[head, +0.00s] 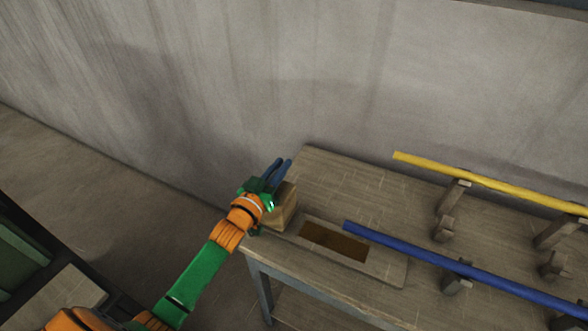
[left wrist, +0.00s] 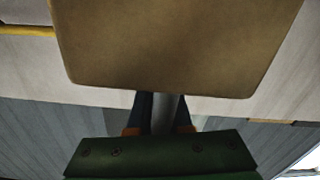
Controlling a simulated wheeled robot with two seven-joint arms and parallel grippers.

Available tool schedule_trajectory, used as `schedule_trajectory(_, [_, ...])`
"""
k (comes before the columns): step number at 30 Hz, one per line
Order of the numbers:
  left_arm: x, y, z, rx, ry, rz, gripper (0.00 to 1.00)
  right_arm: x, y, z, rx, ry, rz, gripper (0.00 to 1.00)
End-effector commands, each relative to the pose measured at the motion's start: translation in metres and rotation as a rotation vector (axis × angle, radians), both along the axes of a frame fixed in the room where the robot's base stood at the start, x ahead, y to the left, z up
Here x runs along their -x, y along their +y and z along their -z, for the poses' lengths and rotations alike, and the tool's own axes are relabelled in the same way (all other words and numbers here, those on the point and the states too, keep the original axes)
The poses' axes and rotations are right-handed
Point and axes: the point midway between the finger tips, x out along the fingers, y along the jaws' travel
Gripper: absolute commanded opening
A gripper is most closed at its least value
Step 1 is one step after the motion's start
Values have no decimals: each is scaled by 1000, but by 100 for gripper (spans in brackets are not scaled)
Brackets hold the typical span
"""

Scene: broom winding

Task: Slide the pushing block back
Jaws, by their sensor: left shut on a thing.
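The pushing block (head: 285,207) is a light wooden block at the near left end of the wooden table, beside a rectangular opening (head: 335,241) in a raised board. My left gripper (head: 277,172) is at the block's left and upper side, with its dark blue fingers showing past its top edge. In the left wrist view the block's broad brown face (left wrist: 180,45) fills the upper middle. There my left gripper's fingers (left wrist: 160,112) are shut on a narrow grey part at the block, partly hidden by the block. My right gripper is not in view.
A blue pole (head: 450,262) and a yellow pole (head: 480,178) rest on wooden supports on the table (head: 340,178). The blue pole's end is near the opening. A grey wall (head: 230,80) stands behind. Open floor lies left of the table.

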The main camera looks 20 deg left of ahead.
Motion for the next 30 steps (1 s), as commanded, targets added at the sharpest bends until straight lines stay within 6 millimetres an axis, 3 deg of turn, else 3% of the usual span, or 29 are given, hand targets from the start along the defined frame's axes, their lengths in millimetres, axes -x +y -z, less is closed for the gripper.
schedule_trajectory(16, [-1, 9, -2, -1, -5, -2, 0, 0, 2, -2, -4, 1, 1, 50])
schedule_trajectory(17, [-1, 9, -2, -1, -5, -2, 23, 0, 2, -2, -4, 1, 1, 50])
schedule_trajectory(20, [-1, 9, -1, -1, -4, -2, 47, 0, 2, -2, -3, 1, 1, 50])
schedule_trajectory(30, [3, 8, 1, 0, 0, 0, 47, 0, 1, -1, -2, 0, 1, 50])
